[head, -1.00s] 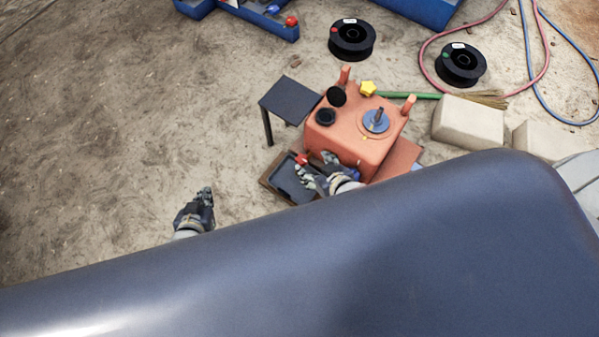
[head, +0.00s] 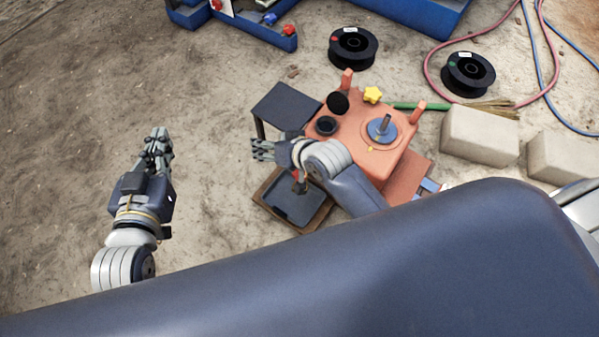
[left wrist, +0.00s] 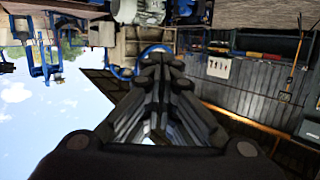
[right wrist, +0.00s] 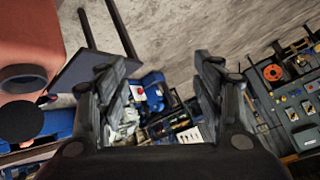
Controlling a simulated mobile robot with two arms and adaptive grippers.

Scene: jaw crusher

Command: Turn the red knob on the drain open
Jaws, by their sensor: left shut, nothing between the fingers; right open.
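The orange tank (head: 385,155) stands right of centre in the head view, with black caps, a yellow star knob (head: 373,95) and a grey-blue disc on top. A small red piece (head: 296,174), perhaps the drain's red knob, shows just below my right wrist, over a dark tray (head: 292,208); the drain itself is mostly hidden by my arm. My right gripper (head: 262,150) is open and empty, left of the tank near a small dark table. In the right wrist view the tank (right wrist: 30,45) is at the left edge. My left gripper (head: 159,138) is shut and empty over bare floor.
The small dark table (head: 285,105) stands beside the tank. Two black spools (head: 353,47), pale blocks (head: 480,135), hoses and blue bins (head: 425,10) lie behind and to the right. The floor on the left is clear.

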